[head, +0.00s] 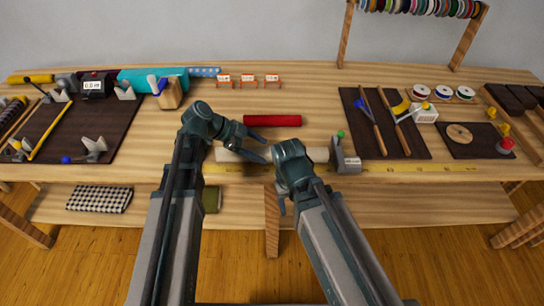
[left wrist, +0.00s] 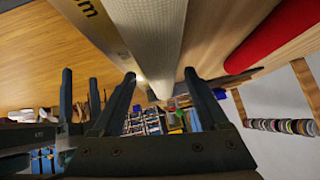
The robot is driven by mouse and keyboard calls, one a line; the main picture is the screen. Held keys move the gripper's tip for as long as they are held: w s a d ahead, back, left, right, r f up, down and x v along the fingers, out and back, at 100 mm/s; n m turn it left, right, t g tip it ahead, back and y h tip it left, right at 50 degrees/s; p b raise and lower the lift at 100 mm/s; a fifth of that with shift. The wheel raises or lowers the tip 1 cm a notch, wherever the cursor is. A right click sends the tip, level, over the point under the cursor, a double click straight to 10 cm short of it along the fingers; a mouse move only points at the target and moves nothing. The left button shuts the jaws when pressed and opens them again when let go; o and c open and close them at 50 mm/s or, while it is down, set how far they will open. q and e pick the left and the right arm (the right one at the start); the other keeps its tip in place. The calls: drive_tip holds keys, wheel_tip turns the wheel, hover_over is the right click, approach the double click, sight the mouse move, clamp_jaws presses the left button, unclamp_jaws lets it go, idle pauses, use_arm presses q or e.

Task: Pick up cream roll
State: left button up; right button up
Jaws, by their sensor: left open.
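The cream roll (head: 231,155) lies crosswise near the table's front edge, behind a yellow tape measure; my right arm hides part of it. It also shows in the left wrist view (left wrist: 150,35) as a pale textured cylinder. My left gripper (head: 266,151) is open over the roll. In the left wrist view its two fingers (left wrist: 160,74) stand apart, with the roll's length running between them; I cannot tell if they touch it. My right gripper (left wrist: 81,88) shows at the left of that view, its fingers apart and empty.
A red roll (head: 272,121) lies just behind the cream roll. A grey block (head: 349,163) stands at its right end. The yellow tape (head: 400,168) runs along the front edge. Dark mats with tools (head: 350,105) lie at left and right. The table behind the red roll is partly clear.

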sight(267, 153)
use_arm(q)
drive_tip(key=b+x, duration=0.2)
drive_tip(key=x, duration=0.1)
drive_tip(key=shift+w+d+f, duration=0.1)
drive_tip(key=shift+d+f, duration=0.05)
drive_tip(key=shift+f, duration=0.2)
drive_tip(key=shift+r, duration=0.1)
clamp_jaws()
